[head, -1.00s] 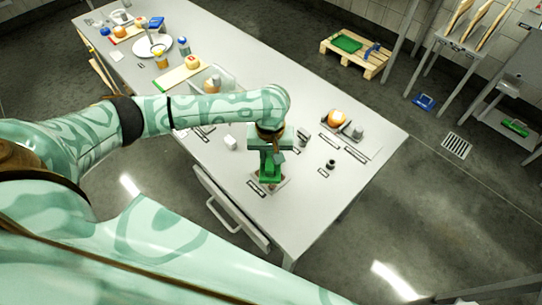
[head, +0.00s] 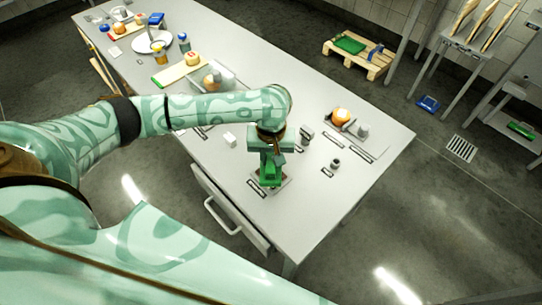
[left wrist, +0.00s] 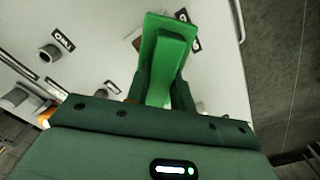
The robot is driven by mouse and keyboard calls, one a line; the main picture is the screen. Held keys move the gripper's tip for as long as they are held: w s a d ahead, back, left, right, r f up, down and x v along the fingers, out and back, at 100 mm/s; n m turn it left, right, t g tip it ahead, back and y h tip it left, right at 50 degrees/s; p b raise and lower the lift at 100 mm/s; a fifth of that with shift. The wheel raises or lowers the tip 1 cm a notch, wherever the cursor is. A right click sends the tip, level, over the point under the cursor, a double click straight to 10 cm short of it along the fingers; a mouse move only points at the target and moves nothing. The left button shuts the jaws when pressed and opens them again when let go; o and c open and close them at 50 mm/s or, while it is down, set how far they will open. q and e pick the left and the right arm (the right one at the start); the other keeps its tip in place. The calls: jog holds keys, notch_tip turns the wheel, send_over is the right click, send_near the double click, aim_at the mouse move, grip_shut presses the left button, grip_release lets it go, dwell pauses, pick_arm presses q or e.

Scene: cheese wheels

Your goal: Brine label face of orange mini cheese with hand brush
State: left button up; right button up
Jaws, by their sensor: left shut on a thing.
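My left gripper (head: 270,172) is shut on a bright green object that looks like the hand brush (left wrist: 166,58). It is low over the near part of the table, above a small grey mat with a brownish patch. The brush hides most of that mat, and I cannot tell whether they touch. An orange round cheese (head: 341,115) sits on a pad to the right, apart from the brush. Its label face cannot be made out. My right gripper is not in view.
The grey table (head: 305,215) carries a small white block (head: 229,140), a dark cup (head: 335,164) and several label strips. A clear tub (head: 226,80) with a round thing, a cutting board (head: 172,76) and a white plate (head: 140,45) stand further back left.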

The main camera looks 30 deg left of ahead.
pick_arm(q)
jog(key=shift+f, duration=0.5)
dwell(0.6)
jog(key=shift+p, duration=0.45)
dwell(0.9)
jog(key=shift+s+f+p, duration=0.15)
jog(key=shift+f+p, duration=0.05)
jog(key=shift+p, duration=0.15)
dwell(1.2)
notch_tip(320, 180, up, 2)
jog(key=p, duration=0.3)
jog(key=shift+r, duration=0.25)
notch_tip(320, 180, up, 5)
jog(key=p, duration=0.8)
jog(key=shift+f, duration=0.1)
